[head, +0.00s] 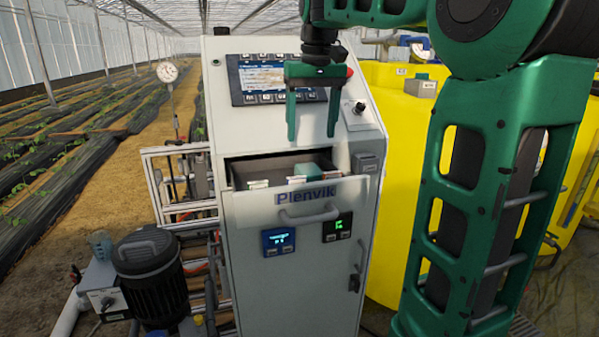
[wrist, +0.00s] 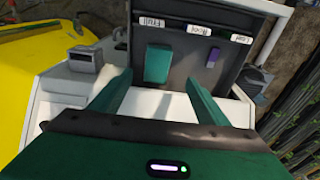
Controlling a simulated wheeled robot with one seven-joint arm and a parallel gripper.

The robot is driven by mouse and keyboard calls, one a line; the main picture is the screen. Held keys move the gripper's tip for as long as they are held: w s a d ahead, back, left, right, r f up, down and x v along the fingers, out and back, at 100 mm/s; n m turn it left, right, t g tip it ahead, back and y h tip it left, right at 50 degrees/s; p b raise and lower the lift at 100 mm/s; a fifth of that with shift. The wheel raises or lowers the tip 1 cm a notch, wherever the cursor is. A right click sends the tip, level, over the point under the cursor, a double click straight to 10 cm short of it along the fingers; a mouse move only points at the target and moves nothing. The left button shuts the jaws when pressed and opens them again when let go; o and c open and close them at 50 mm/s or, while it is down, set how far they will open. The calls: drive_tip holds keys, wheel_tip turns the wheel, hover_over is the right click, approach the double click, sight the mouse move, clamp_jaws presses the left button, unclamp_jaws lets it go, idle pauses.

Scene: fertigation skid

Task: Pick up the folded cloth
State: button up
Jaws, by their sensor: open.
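The folded cloth is a teal rectangular bundle (wrist: 157,63) lying in the open drawer (head: 250,165) of the white cabinet. In the head view the cloth (head: 307,169) shows only partly above the drawer front. My gripper (head: 312,137) is above the drawer, its green fingers pointing down, apart and empty. In the wrist view the fingers (wrist: 156,80) reach toward the drawer, with the cloth visible beyond and between them. There is a visible gap in the head view between the fingertips and the cloth.
A small purple item (wrist: 213,57) lies in the drawer to the right of the cloth in the wrist view. White labels (wrist: 200,28) line the drawer's front. The cabinet's sloped panel (head: 350,115) with a screen (head: 268,80) stands close behind my gripper. A yellow tank (head: 395,200) is at right.

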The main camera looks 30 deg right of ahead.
sight(309, 169)
drive_tip(key=f, duration=0.2)
drive_tip(key=w+f, duration=0.1)
drive_tip(key=f, duration=0.1)
drive_tip(key=shift+f, duration=0.2)
drive_tip(key=shift+w+d+f, duration=0.15)
drive_tip(key=shift+f, duration=0.9)
drive_tip(key=shift+w+d+f, duration=0.2)
drive_tip(key=shift+f, duration=0.8)
drive_tip(key=shift+w+d+f, duration=0.15)
drive_tip(key=shift+f, duration=0.9)
drive_tip(key=shift+c, duration=0.4)
drive_tip(key=c, duration=1.1)
drive_tip(key=shift+o, duration=0.2)
drive_tip(key=shift+r, duration=0.1)
